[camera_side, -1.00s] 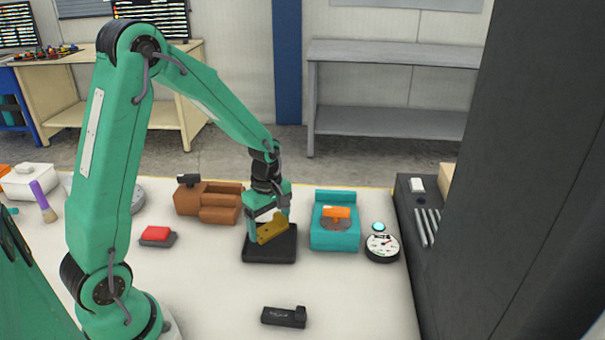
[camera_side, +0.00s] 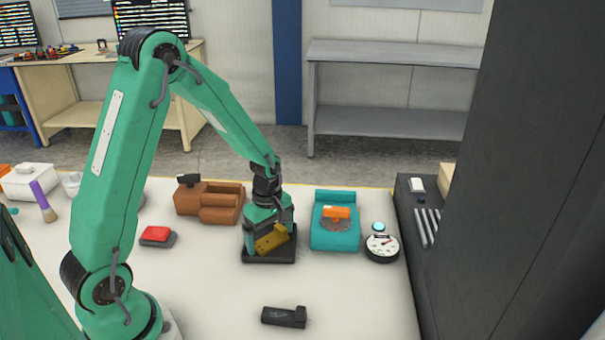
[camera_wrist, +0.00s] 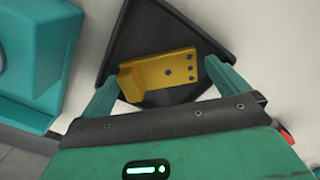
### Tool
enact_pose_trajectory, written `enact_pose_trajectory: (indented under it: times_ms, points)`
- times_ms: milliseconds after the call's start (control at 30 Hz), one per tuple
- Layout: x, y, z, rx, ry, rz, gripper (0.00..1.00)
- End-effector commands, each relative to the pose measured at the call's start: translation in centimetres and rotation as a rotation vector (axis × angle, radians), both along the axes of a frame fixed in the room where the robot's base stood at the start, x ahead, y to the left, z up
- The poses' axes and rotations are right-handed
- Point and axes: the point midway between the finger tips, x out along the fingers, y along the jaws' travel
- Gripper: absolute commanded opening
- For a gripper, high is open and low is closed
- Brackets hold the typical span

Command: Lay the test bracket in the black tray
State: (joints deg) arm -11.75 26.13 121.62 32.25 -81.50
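The test bracket (camera_side: 272,239) is a gold-yellow angled plate with several dark holes. It is in the black tray (camera_side: 269,257), and in the wrist view the bracket (camera_wrist: 165,72) shows against the dark tray floor (camera_wrist: 170,25). My gripper (camera_side: 268,240) is down at the tray with a finger at each end of the bracket. In the wrist view my gripper (camera_wrist: 160,72) looks open, with a narrow dark gap between the right finger and the bracket. The bracket's underside is hidden.
A teal fixture (camera_side: 335,222) with an orange part stands right of the tray, beside a round dial gauge (camera_side: 381,247). A brown block (camera_side: 209,202) stands behind left. A red-topped box (camera_side: 157,236) is at left, and a black clamp-like item (camera_side: 284,317) in front.

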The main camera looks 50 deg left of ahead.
Motion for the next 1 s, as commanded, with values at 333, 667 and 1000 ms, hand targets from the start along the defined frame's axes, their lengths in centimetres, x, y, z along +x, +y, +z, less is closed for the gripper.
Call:
enact_pose_trajectory:
  times_ms: [333,667,1000]
  points:
    - [0.0,0.0,0.4,0.000,0.000,0.000,1.00]
    - [0.1,0.0,3.6,0.001,-0.004,0.000,1.00]
    - [0.1,0.0,9.1,0.001,-0.005,0.000,1.00]
